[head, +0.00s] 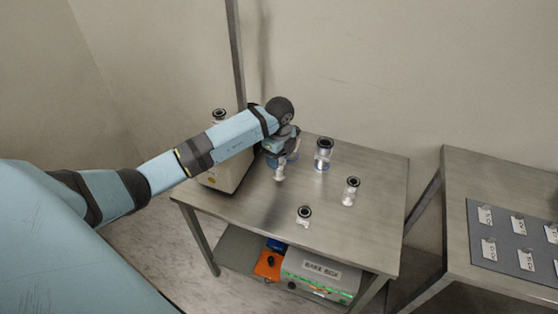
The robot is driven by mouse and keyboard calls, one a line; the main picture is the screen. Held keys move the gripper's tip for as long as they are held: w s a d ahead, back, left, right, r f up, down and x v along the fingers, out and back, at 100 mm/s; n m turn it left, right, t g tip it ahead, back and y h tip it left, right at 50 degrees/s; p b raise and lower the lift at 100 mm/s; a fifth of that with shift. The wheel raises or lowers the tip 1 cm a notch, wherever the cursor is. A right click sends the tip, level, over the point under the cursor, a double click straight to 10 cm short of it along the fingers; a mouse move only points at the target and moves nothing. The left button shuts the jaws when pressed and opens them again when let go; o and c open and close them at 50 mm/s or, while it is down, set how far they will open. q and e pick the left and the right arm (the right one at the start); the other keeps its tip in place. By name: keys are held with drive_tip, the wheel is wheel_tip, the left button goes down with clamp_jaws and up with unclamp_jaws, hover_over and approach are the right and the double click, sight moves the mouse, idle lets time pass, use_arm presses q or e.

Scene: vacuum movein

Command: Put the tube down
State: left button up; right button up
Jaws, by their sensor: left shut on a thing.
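My left arm reaches in from the left over the metal table (255,205). My left gripper (281,166) points down above the back left of the table. It is shut on a tube that the wrist and fingers mostly hide; I cannot tell whether the tube touches the table. Clear tubes with black ring tops stand on the table: a larger one (324,153) right of the gripper, one (350,191) farther right, and a short one (304,215) nearer the front. My right gripper is not in view.
A beige machine (228,172) with a black-topped cylinder (219,115) stands at the table's left, behind my arm. A lower shelf holds an orange item (268,265) and a grey box (318,272). A second table (490,170) with a dark labelled panel (507,240) stands right.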

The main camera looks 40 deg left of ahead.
use_arm(q)
drive_tip(key=shift+f, duration=0.9)
drive_tip(key=o, duration=1)
drive_tip(key=shift+f, duration=0.15)
